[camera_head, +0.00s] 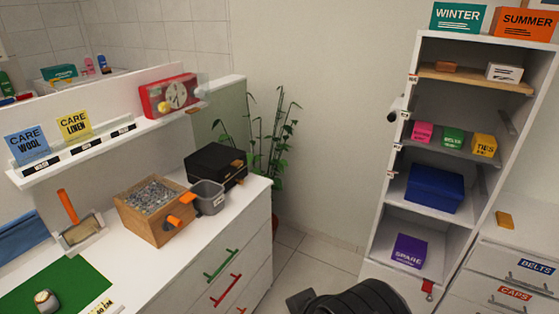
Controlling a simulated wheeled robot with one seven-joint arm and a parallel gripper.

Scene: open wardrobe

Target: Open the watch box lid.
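A black box (214,160), which looks like the watch box, sits at the back right of the white dresser top near the wall. Its lid looks shut. A small orange-brown piece shows at its right front. A grey bin stands close in front and hides part of its front side. A dark part of my own arm shows at the bottom edge, right of the dresser. My gripper's fingers are not in view.
The grey bin (209,199) and a wooden box of small metal pieces (135,223) with an orange-handled tool stand in front of the black box. A plant (262,140) is behind it. The wardrobe shelves (440,215) stand right; open floor lies between.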

